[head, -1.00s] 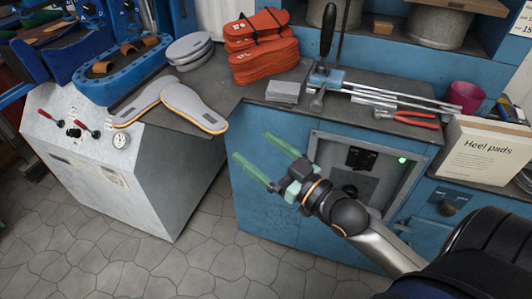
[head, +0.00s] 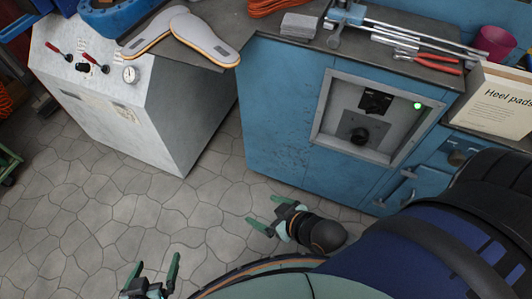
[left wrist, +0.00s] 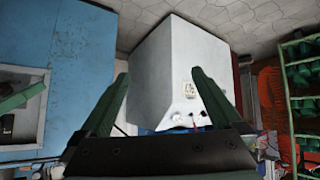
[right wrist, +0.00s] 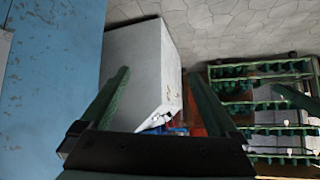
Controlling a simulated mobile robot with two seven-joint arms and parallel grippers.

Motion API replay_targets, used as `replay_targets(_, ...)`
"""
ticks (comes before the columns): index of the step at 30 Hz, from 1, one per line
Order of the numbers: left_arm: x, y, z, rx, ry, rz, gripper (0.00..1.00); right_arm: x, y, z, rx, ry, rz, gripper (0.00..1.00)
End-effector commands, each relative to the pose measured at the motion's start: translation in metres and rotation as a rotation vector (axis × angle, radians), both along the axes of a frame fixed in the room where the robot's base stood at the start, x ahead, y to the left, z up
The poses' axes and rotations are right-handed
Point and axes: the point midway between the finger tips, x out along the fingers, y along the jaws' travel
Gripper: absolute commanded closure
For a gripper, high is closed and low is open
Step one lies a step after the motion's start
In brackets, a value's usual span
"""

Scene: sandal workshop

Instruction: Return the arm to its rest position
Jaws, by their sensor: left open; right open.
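My right gripper (head: 264,211) hangs low over the stone floor in the head view, in front of the blue cabinet. Its green fingers are apart with nothing between them. My left gripper (head: 157,262) is at the bottom edge of the head view, further left, also open and empty. In the left wrist view, the left gripper (left wrist: 160,73) has its fingers spread, with the white machine seen beyond. In the right wrist view, the right gripper (right wrist: 159,75) is spread and empty, facing the same machine.
The blue cabinet (head: 285,130) stands ahead, with pliers (head: 430,60) and a Heel pads box (head: 495,105) on top. A green rack (right wrist: 270,110) shows in the right wrist view. The floor (head: 75,215) is clear.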

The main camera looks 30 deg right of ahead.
Motion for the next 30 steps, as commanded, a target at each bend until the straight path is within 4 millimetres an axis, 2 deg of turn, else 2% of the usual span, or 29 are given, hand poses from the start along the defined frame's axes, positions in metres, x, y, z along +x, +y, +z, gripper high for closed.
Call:
replay_targets(5, 0.001, 0.001, 0.005, 0.002, -0.003, 0.0, 0.0, 0.001, -0.001, 0.005, 0.001, -0.003, -0.002, 0.05)
replay_targets(8, 0.001, 0.002, 0.023, 0.002, -0.006, 0.001, 0.0, 0.001, -0.002, 0.02, -0.001, -0.004, -0.005, 0.05)
replay_targets(15, 0.001, 0.011, 0.086, 0.012, -0.014, 0.022, 0.0, -0.003, -0.01, 0.081, -0.007, -0.003, -0.027, 0.05)
replay_targets(21, -0.004, 0.016, 0.127, 0.012, -0.008, 0.046, 0.0, -0.005, -0.016, 0.128, -0.012, -0.009, -0.043, 0.05)
replay_targets(24, -0.007, 0.02, 0.14, 0.015, -0.007, 0.057, 0.0, -0.006, -0.021, 0.142, -0.016, -0.012, -0.053, 0.05)
replay_targets(30, -0.01, 0.025, 0.147, 0.021, -0.003, 0.066, 0.0, -0.009, -0.026, 0.149, -0.023, -0.009, -0.062, 0.05)
